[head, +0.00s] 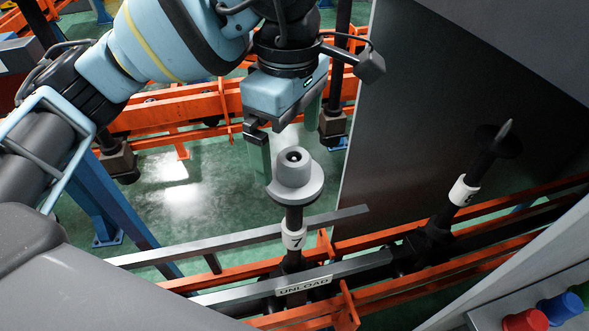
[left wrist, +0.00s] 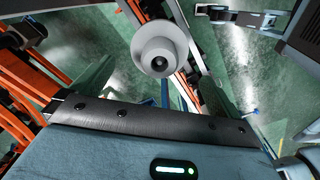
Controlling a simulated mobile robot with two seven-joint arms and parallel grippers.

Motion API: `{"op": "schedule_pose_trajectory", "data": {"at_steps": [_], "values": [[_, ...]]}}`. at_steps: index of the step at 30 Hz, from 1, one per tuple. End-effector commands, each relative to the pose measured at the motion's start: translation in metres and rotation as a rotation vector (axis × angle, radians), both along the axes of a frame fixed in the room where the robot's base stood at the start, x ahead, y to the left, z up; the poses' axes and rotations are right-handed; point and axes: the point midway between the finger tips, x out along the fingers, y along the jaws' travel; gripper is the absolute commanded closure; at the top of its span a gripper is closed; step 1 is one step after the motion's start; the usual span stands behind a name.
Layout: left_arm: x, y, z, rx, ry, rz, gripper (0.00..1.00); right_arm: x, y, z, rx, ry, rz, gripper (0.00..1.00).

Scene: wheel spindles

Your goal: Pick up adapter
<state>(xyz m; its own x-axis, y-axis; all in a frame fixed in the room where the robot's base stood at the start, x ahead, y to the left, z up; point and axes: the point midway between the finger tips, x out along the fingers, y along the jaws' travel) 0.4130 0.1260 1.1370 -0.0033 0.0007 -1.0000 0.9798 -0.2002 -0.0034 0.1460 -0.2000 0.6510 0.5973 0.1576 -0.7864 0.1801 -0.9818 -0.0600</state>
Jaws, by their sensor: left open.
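The adapter (head: 295,178) is a pale grey flanged cap with a dark central hole. It sits upright on top of the black spindle (head: 293,217) labelled 7. My left gripper (head: 286,128) is open and empty, just above and behind the adapter in the head view. Its green fingers point down; one appears near the adapter's left side, and I cannot tell whether it touches. In the left wrist view the adapter (left wrist: 158,52) shows beyond the gripper's front edge, near the top middle. My right gripper is out of view.
Orange rails (head: 375,240) and a grey bar marked UNLOAD (head: 303,286) run below the adapter. A large grey panel (head: 400,120) stands to the right. Red and blue buttons (head: 560,307) are at bottom right.

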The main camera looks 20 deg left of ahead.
Motion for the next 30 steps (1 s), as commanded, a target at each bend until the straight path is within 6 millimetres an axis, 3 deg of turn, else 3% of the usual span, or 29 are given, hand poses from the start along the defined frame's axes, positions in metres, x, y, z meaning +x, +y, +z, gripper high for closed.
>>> {"op": "schedule_pose_trajectory", "data": {"at_steps": [5,15,23,30], "values": [[0.000,-0.002,-0.006,-0.001,-0.001,-0.001,0.00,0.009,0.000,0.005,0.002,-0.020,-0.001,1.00],[0.000,-0.009,-0.048,-0.002,-0.001,-0.001,0.00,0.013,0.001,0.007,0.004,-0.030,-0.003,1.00],[0.000,-0.009,-0.050,-0.002,-0.004,0.000,0.00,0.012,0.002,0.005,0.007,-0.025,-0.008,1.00],[0.000,-0.009,-0.050,-0.001,-0.004,0.000,0.28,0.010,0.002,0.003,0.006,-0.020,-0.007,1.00]]}}
